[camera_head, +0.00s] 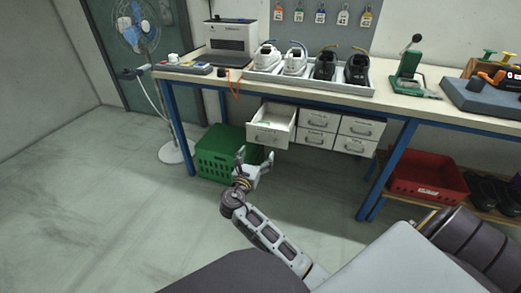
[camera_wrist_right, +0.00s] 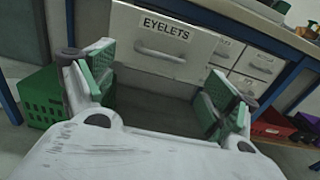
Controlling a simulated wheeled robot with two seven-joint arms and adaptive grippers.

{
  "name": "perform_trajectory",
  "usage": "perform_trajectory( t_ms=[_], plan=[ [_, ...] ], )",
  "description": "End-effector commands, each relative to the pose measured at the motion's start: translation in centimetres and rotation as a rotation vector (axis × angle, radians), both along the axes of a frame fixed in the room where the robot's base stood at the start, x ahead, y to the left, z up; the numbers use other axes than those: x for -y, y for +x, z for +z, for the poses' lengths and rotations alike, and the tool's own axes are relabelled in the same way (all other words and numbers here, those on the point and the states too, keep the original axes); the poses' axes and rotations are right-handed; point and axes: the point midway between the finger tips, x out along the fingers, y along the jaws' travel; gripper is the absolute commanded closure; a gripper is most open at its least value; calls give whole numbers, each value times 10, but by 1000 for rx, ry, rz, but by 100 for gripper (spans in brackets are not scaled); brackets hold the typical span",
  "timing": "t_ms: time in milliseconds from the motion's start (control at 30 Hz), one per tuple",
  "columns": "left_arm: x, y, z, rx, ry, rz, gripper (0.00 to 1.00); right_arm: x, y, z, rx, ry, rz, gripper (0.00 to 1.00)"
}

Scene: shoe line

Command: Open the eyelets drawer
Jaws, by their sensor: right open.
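The eyelets drawer (camera_head: 268,138) hangs under the bench at the left end of the drawer unit. It is pulled out, and its inside shows from above in the head view. In the right wrist view its white front (camera_wrist_right: 200,45) carries the label EYELETS above a grey bar handle (camera_wrist_right: 160,53). My right gripper (camera_head: 255,158) is open and empty in front of and a little below the drawer. In the wrist view its green-padded fingers (camera_wrist_right: 160,92) stand apart on either side below the handle, not closed on it. My left gripper is not in view.
Other closed drawers (camera_head: 318,121) sit to the right. A green crate (camera_head: 215,155) stands on the floor beside my right gripper. A blue bench leg (camera_head: 180,130) is left of it. A red crate (camera_head: 425,172) sits on the low shelf at right. The floor in front is clear.

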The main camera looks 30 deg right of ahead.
Motion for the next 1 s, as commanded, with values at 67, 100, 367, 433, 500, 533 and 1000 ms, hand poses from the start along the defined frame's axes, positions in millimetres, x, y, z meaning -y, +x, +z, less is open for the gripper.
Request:
perform_trajectory(
  t_ms=[67, 100, 367, 433, 500, 533, 1000],
  plan=[
    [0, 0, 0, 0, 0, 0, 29, -8, -6, 0, -1, 1, 1, 13],
    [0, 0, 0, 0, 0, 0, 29, -11, -9, 0, -1, 1, 1, 13],
    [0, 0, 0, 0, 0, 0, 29, -20, -17, 0, 0, 1, 0, 13],
    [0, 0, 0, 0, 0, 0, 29, -21, -18, 0, 0, 1, 0, 13],
    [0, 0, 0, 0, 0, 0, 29, -21, -18, 0, 0, 1, 0, 13],
    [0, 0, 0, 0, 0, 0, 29, -21, -18, 0, 1, 1, 0, 13],
    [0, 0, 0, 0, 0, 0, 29, -21, -17, 0, 12, 10, 0, 13]
  ],
)
